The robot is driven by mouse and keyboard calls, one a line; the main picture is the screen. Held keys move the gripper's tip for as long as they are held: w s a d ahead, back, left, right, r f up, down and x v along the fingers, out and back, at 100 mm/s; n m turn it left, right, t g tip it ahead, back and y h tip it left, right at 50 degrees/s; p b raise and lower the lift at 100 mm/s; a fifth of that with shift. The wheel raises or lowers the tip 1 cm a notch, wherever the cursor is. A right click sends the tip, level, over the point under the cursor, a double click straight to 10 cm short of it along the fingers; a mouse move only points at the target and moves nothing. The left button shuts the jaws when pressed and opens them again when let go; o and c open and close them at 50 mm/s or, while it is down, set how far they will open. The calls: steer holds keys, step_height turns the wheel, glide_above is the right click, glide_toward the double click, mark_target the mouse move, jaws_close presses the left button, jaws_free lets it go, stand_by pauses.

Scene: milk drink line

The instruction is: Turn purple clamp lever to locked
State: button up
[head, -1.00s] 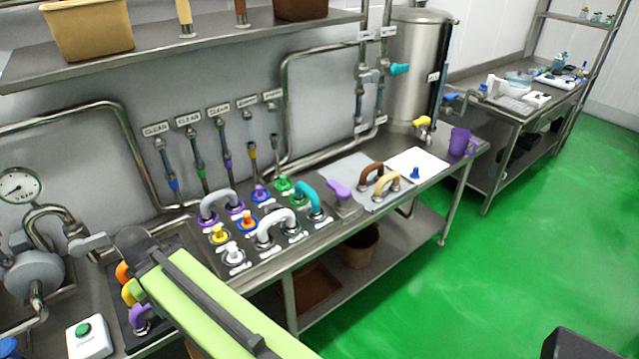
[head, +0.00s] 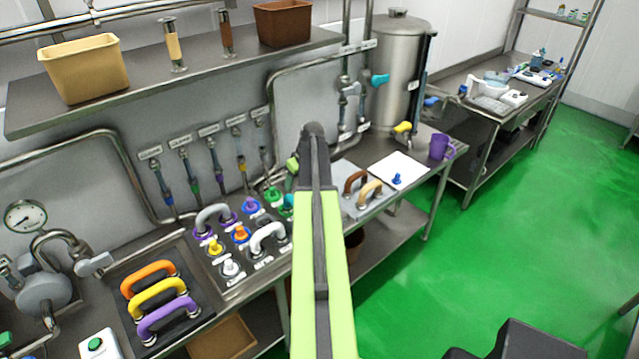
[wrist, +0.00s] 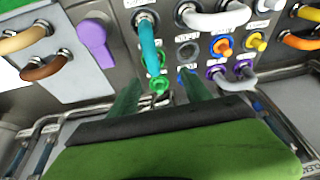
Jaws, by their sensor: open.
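The purple clamp lever (wrist: 95,42) shows in the wrist view at the upper left, on a grey metal base plate. In the head view my own arm hides it. My gripper (wrist: 160,93) is open and empty in the wrist view, its two green fingers apart. It is to the right of the lever in that view, close to the green fittings (wrist: 157,72) and the teal hose (wrist: 147,40), and apart from the lever. In the head view only a green bit of my gripper (head: 293,165) shows beside the dark arm end.
A brown handle (head: 355,182) and a tan handle (head: 369,191) stand on a grey plate beside a white board (head: 404,167). White (head: 269,235) and grey (head: 213,214) hoses and several coloured fittings crowd the counter's left. The shelf (head: 180,75) overhangs the back.

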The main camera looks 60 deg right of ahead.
steer(key=s+d+r+p, duration=0.1)
steer(key=s+d+r, duration=0.2)
steer(key=s+d, duration=0.6)
steer(key=shift+m+h, duration=0.3)
steer(key=shift+h, duration=0.1)
steer(key=b+x, duration=1)
steer(key=x, duration=0.1)
steer(key=d+b+x, duration=0.1)
steer(key=b+x, duration=0.4)
steer(key=x, duration=0.1)
steer(key=shift+w+b, duration=0.3)
steer(key=shift+w, duration=0.2)
steer(key=shift+w+d+f+b, duration=0.1)
steer(key=shift+w+f+b, duration=0.15)
steer(key=shift+f+b, duration=0.1)
steer(key=shift+r+t, duration=0.1)
steer(key=shift+t, duration=0.2)
jaws_close()
